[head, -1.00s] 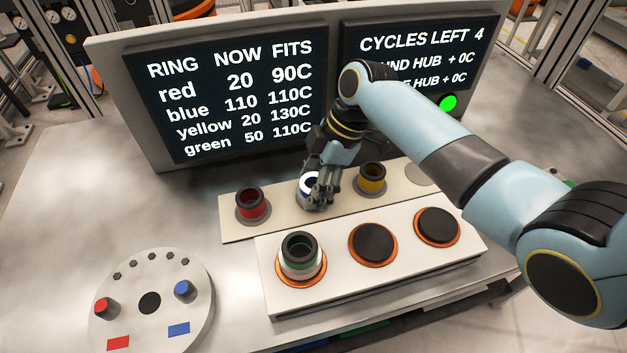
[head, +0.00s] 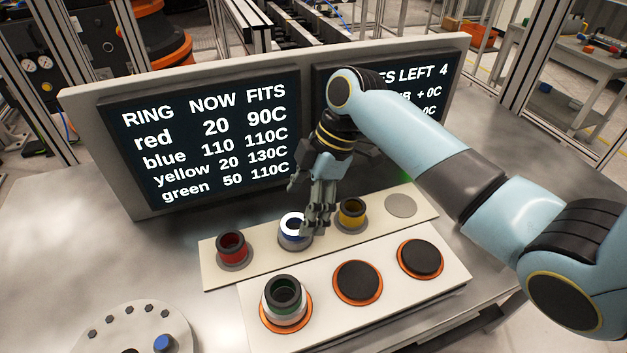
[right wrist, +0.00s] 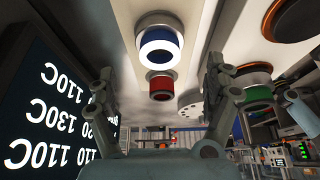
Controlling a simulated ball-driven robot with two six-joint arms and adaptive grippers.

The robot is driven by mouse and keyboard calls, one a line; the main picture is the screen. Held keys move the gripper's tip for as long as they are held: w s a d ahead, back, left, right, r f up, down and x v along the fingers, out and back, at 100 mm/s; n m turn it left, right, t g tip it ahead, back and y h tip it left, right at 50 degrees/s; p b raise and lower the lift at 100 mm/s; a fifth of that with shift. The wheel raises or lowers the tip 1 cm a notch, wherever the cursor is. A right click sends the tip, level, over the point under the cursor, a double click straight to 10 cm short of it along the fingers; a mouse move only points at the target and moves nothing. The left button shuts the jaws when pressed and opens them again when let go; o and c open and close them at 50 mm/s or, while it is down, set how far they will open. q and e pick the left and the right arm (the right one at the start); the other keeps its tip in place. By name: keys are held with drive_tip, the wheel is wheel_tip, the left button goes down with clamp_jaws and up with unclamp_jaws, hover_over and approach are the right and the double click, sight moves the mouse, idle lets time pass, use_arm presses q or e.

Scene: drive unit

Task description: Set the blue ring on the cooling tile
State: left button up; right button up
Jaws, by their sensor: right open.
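The blue ring (head: 293,229) has a bright white top rim and stands upright on a grey disc of the cream strip (head: 222,273), between the red and yellow rings. It also shows in the right wrist view (right wrist: 159,42), in front of my open fingers. My right gripper (head: 317,222) is open and empty, just right of and above the blue ring, overlapping its edge in the head view. I cannot tell whether they touch. No tile is labelled as cooling; a bare grey disc (head: 401,205) lies at the strip's right end. My left gripper is out of view.
The red ring (head: 232,248) and yellow ring (head: 352,213) flank the blue one. A white block (head: 385,302) in front has orange-rimmed black pads; the green ring (head: 285,297) stands on its left pad. A display board (head: 85,130) rises behind, listing blue at 110.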

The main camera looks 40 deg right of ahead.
drive_tip(key=v, duration=0.6)
drive_tip(key=shift+d+r, duration=0.2)
drive_tip(key=shift+r, duration=0.15)
drive_tip(key=shift+s+f, duration=0.1)
drive_tip(key=shift+s, duration=0.05)
